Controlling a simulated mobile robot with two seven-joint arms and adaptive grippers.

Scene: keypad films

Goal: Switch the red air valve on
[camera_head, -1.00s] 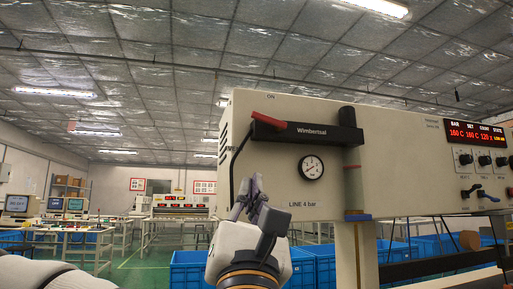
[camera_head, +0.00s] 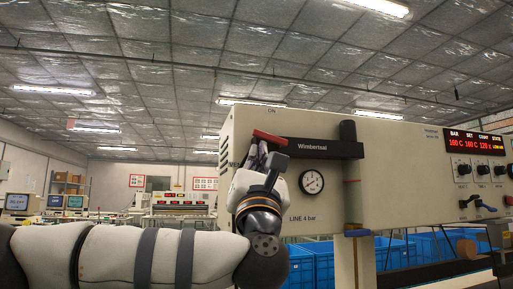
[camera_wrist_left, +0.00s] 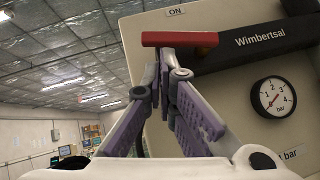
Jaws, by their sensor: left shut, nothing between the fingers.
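The red air valve lever (camera_head: 268,136) is at the upper left of the beige machine's front, at the left end of a dark bar marked "Wimbertsal". In the left wrist view the red lever (camera_wrist_left: 180,39) lies level across the top, below an "ON" label (camera_wrist_left: 176,12). My left gripper (camera_head: 257,152) is shut and empty, with its fingertips just under the lever. In the wrist view its purple fingers (camera_wrist_left: 168,58) meet at the lever's lower edge; I cannot tell whether they touch it. The fingertips hide part of the valve's surroundings. My right gripper is out of view.
A round pressure gauge (camera_head: 311,182) sits right of my gripper, above "LINE 4 bar". A dark upright post (camera_head: 348,132) stands at the bar's right end. Knobs and a red display (camera_head: 475,143) are farther right. Blue crates (camera_head: 325,262) stand below.

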